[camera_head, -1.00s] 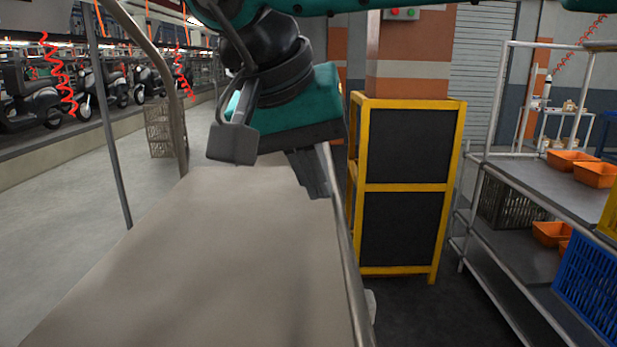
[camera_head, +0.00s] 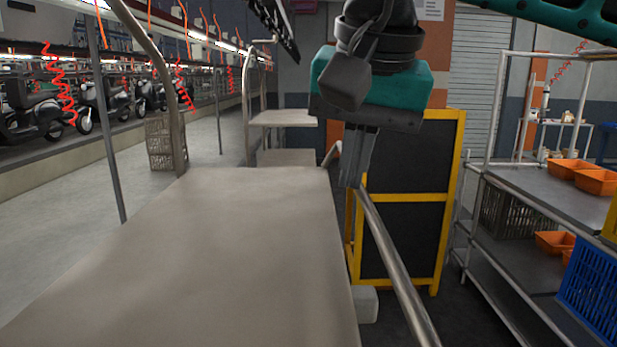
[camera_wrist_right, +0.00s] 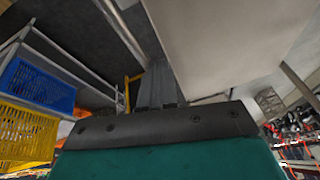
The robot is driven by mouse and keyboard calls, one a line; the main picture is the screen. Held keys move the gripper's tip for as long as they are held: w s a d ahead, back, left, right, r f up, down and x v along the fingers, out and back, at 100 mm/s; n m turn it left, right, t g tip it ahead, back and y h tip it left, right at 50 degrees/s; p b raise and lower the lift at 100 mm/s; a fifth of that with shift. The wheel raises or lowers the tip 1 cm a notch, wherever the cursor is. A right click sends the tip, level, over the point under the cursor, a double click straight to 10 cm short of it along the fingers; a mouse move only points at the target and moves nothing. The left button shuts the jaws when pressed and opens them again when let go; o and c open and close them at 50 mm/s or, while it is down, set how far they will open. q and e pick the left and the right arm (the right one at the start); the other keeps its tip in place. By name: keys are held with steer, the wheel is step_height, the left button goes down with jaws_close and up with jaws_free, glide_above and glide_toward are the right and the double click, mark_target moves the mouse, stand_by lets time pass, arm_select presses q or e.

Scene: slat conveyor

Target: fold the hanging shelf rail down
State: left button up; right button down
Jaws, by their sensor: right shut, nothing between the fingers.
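The shelf rail (camera_head: 390,250) is a grey metal tube on the right side of the flat beige shelf (camera_head: 240,260). It slants out and away from the shelf's right edge, with a gap between them towards the front. My right gripper (camera_head: 354,182) points down at the far part of the rail, shut and empty. Its fingers overlap the tube; I cannot tell if they touch it. In the right wrist view the fingers (camera_wrist_right: 158,72) lie between the shelf underside or face (camera_wrist_right: 235,40) and the grey rail (camera_wrist_right: 122,32). My left gripper is not in view.
A yellow-framed black panel stand (camera_head: 405,240) is just behind the rail. A metal rack (camera_head: 545,205) with orange bins and a blue crate (camera_head: 590,290) stands at right. An upright frame tube (camera_head: 165,90) borders the shelf's far left. Another cart (camera_head: 285,118) stands beyond.

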steer(key=shift+d+f+y+b, duration=0.5)
steer(key=shift+d+y+b, duration=0.2)
steer(key=shift+y, duration=0.3)
arm_select(q)
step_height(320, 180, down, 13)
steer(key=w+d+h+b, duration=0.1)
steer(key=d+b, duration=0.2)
steer(key=b, duration=1.2)
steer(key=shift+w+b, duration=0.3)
arm_select(e)
steer(key=d+f+m+t+y, duration=0.1)
steer(key=d+f+y, duration=0.4)
steer(key=y, duration=0.5)
steer(key=shift+f+m, duration=0.45)
steer(key=shift+m, duration=0.35)
steer(key=shift+d+f, duration=0.1)
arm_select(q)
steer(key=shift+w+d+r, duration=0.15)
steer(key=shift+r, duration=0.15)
arm_select(e)
steer(key=shift+f, duration=0.15)
